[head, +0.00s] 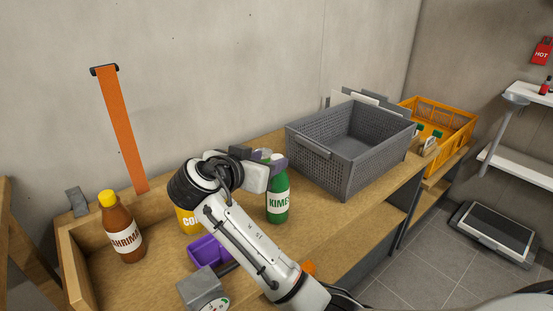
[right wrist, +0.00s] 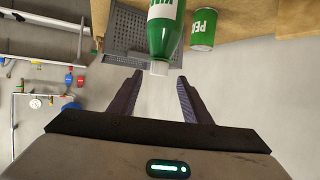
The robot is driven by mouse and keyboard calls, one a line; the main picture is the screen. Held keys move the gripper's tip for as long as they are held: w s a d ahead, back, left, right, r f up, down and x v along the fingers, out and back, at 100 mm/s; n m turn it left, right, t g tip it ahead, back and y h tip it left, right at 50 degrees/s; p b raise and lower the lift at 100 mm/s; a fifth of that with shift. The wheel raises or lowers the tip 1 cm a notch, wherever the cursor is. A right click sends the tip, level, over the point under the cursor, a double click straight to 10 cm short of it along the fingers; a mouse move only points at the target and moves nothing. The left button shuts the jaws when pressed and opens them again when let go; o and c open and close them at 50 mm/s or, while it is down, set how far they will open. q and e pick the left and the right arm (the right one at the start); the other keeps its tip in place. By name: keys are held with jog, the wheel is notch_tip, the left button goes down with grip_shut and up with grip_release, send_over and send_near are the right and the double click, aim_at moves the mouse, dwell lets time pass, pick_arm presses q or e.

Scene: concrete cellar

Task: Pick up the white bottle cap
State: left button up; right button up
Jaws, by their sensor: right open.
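The white bottle cap (right wrist: 158,68) sits on the neck of a green bottle (right wrist: 164,32) in the right wrist view. In the head view the green bottle (head: 278,200) stands upright on the wooden bench, and its top is largely hidden by my gripper. My right gripper (right wrist: 160,77) is open, with its two dark fingers on either side of the cap's line and the cap at about the fingertips. I cannot tell whether a finger touches it. In the head view the right gripper (head: 275,160) is at the bottle's top. My left gripper is not in view.
A grey perforated crate (head: 318,165) stands right of the bottle, with an orange crate (head: 462,125) beyond. A brown bottle (head: 124,235), a yellow container (head: 187,222) and a purple tray (head: 207,252) are to the left. A green can (right wrist: 203,30) stands beside the green bottle.

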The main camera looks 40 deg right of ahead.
aim_at(277, 157)
jog(key=x, duration=0.4)
jog(key=shift+d+f, duration=0.15)
jog(key=shift+d, duration=0.1)
jog(key=c, duration=1.1)
jog(key=shift+o, duration=0.2)
